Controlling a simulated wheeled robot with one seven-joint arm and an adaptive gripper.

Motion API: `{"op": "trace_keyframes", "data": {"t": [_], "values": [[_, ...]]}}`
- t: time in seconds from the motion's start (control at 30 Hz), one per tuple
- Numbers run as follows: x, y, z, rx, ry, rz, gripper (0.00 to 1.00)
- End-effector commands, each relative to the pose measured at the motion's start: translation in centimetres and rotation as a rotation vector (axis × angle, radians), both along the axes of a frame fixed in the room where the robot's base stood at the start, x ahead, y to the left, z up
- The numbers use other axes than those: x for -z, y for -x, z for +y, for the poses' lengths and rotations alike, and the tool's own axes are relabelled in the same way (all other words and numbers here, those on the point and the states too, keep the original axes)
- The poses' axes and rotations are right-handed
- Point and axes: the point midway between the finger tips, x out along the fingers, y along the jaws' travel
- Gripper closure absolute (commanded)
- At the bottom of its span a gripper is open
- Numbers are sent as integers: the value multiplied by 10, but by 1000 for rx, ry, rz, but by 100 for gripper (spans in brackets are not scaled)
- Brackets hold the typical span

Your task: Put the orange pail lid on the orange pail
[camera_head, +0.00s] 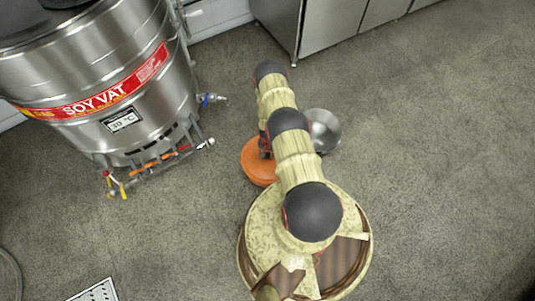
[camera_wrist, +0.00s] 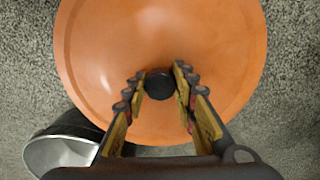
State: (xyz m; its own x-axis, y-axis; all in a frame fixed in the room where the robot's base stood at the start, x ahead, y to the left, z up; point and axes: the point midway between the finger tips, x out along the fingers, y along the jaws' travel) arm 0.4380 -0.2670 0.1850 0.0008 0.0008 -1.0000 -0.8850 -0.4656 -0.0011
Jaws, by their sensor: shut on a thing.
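The orange pail lid (camera_wrist: 110,60) fills the upper middle of the wrist view as a smooth round disc with a dark knob (camera_wrist: 160,86). My gripper (camera_wrist: 160,76) has a finger on each side of the knob and is shut on it. In the head view an orange round shape (camera_head: 258,165) shows to the left of my arm, partly covered by the arm. I cannot tell there how much is lid and how much is pail. The pail is not visible in the wrist view; the lid hides what lies below it.
A shiny metal bowl-like vessel (camera_head: 325,131) stands on the floor just right of my arm; it also shows in the wrist view (camera_wrist: 62,152). A large steel soy vat (camera_head: 70,70) with valves stands at left. Steel cabinets (camera_head: 325,25) are at the back. Floor at right is clear.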

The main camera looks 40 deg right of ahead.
Motion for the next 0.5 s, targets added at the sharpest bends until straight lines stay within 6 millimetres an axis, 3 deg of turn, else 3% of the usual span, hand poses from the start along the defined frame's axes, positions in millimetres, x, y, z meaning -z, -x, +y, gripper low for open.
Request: {"op": "trace_keyframes", "data": {"t": [0.2,0.23,0.5], "values": [[3,-1,0,0,0,-1,100],[3,-1,0,0,0,-1,72],[3,0,0,0,0,0,57]]}}
